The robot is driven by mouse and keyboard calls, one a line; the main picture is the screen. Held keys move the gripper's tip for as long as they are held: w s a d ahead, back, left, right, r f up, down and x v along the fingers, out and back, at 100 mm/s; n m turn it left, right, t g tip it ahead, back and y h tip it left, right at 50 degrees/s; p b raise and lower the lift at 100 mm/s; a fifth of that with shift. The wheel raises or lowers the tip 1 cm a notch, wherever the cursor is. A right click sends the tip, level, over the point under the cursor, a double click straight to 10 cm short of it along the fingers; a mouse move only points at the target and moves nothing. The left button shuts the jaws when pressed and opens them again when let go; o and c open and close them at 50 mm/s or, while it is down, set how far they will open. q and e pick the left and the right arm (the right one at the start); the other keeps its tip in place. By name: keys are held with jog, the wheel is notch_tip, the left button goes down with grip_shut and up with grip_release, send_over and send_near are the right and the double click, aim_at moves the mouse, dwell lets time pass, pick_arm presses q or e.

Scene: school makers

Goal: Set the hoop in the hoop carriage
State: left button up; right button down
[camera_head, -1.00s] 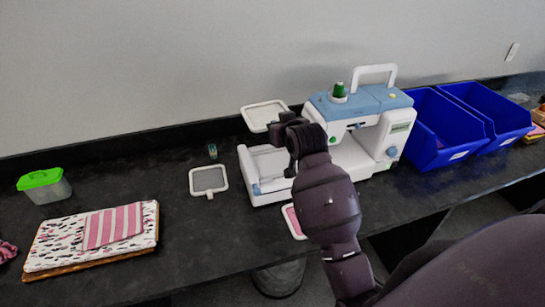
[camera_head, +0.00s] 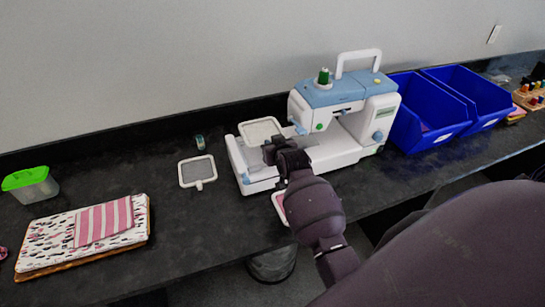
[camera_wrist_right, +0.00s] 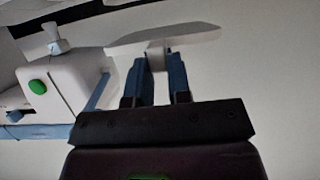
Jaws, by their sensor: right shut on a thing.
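My right gripper (camera_head: 270,148) is shut on a hoop (camera_head: 262,131), a white rounded frame with a pale grey inside. In the right wrist view the hoop (camera_wrist_right: 165,40) shows nearly edge-on at the tips of the two blue-grey fingers (camera_wrist_right: 160,75). The hoop carriage (camera_head: 238,166) is the white part with a blue end at the left of the sewing machine (camera_head: 345,100). The hoop appears over the carriage in the head view; whether it touches is unclear. My gripper and arm hide part of the carriage. My left gripper is not in view.
Another grey-filled hoop (camera_head: 197,171) lies left of the machine, beside a small spool (camera_head: 200,142). A pink-filled hoop (camera_head: 279,205) lies partly under my arm. Blue bins (camera_head: 430,110) stand right of the machine. Folded fabric (camera_head: 85,235) and a green-lidded box (camera_head: 30,185) are at left.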

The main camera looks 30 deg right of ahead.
notch_tip(320, 180, down, 5)
jog(key=shift+r, duration=0.1)
dwell(0.3)
jog(key=shift+f, duration=0.25)
jog(key=c, duration=1.1)
grip_release()
jog(key=shift+o, duration=0.2)
jog(key=shift+r, duration=0.2)
jog(key=v, duration=1.2)
jog(key=s+a+f+n+y, duration=0.1)
jog(key=s+a+f, duration=0.1)
jog(key=s+f, duration=0.2)
jog(key=s+a+f+n+g+y, duration=0.1)
jog(key=s+a+f, duration=0.2)
jog(key=s, duration=0.6)
jog(key=s+a+f+n+y, duration=0.1)
jog(key=s+a+f, duration=0.1)
jog(key=s+f, duration=0.3)
jog(key=shift+s+a+n+g, duration=0.3)
jog(key=shift+s+g, duration=0.1)
jog(key=shift+s, duration=0.5)
